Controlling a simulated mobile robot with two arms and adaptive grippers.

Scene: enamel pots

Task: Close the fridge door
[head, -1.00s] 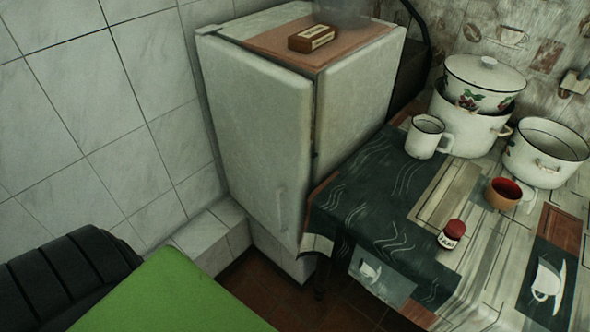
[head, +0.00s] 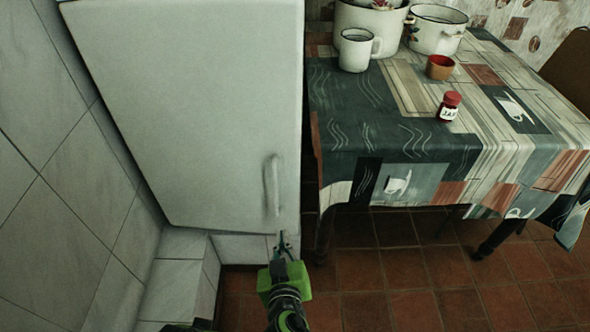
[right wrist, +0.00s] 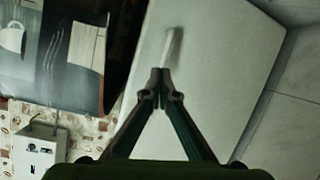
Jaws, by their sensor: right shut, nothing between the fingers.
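From this angle I cannot tell how far the door stands open. My right gripper (head: 281,236) is shut and empty just below the handle, by the door's lower right corner. In the right wrist view its closed fingertips (right wrist: 160,76) are in front of the door (right wrist: 205,75), close to the handle (right wrist: 173,45); contact is unclear.
A table with a patterned cloth (head: 360,140) stands close to the right of the fridge. A tiled wall (head: 50,190) is at the left; brown floor (head: 375,290) is free in front.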

